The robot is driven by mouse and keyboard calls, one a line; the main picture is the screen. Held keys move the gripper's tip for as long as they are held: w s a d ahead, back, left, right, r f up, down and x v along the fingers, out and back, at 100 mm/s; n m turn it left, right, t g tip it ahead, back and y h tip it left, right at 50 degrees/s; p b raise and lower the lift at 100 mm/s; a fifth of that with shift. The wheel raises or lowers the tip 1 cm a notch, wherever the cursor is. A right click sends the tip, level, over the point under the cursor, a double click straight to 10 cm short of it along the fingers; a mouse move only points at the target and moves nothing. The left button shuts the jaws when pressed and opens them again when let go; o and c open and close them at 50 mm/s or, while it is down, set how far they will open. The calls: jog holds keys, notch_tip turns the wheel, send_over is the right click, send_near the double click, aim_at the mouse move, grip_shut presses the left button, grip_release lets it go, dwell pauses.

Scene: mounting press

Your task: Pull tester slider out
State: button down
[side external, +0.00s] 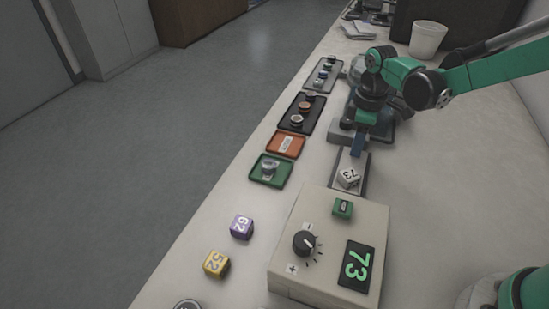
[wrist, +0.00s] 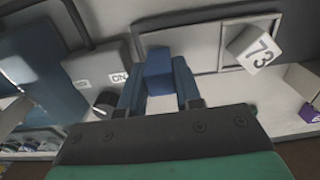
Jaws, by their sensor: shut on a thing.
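The tester slider shows as a grey, framed plate (side external: 364,166) reaching out from the tester (side external: 341,137) in the side view. It also shows in the wrist view (wrist: 207,44). A blue block (wrist: 159,72), which looks like its handle, sits between the fingers of my gripper (wrist: 157,74). My gripper is shut on this block, and in the side view my gripper (side external: 358,143) is low at the slider's far end.
A beige box with a dial (side external: 304,243) and a green 73 display stands in front. Purple (side external: 242,226) and yellow (side external: 216,262) cubes lie at its left. Green (side external: 271,171), orange (side external: 285,144) and black (side external: 302,113) trays line the left table edge. A white cup (side external: 427,40) stands behind.

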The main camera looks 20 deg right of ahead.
jog(key=shift+w+d, duration=0.2)
jog(key=shift+w, duration=0.05)
jog(key=c, duration=0.6)
grip_release()
jog(key=shift+r, duration=2.8)
jog(key=shift+s, duration=0.1)
